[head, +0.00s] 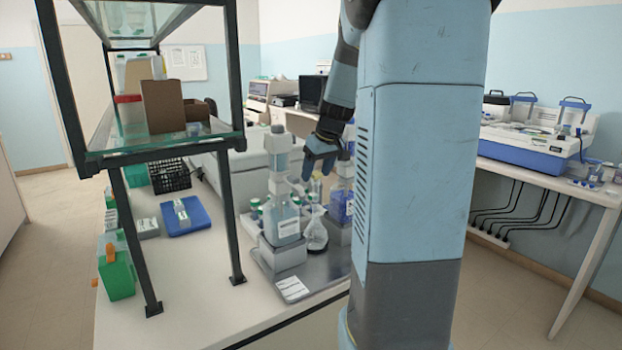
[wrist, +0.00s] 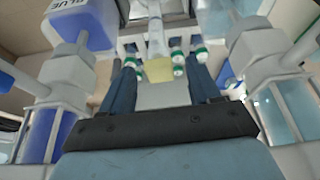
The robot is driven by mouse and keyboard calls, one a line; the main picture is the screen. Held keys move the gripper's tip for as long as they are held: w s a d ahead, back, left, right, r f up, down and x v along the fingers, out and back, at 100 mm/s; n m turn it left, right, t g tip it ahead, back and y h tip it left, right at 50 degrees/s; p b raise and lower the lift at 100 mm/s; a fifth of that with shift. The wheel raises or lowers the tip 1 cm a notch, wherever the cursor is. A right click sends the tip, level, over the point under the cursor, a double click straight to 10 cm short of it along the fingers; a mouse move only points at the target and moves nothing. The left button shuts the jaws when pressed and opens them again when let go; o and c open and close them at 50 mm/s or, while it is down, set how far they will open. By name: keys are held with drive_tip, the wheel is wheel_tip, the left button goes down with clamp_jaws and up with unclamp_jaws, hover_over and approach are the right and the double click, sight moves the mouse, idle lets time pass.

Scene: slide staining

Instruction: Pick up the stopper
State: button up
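A small pale yellow piece (wrist: 158,70), which looks like the stopper, shows in the wrist view between and beyond my fingertips. In the head view a small yellowish spot (head: 315,187) shows just below my gripper (head: 320,166), above the clear conical flask (head: 316,232). My gripper, also in the wrist view (wrist: 162,78), is open with its two blue fingers apart. I see no contact between the fingers and the yellow piece. I cannot tell what the yellow piece rests on.
Dispenser bottles stand close on both sides, one with clear liquid (head: 282,222) and one with blue (head: 340,205). Several green-capped bottles (wrist: 178,62) are behind. A grey tray (head: 322,284) lies underneath. A glass-shelved rack (head: 240,215) stands left, and a blue case (head: 186,216) lies beyond it.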

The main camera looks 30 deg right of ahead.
drive_tip(key=c, duration=1.1)
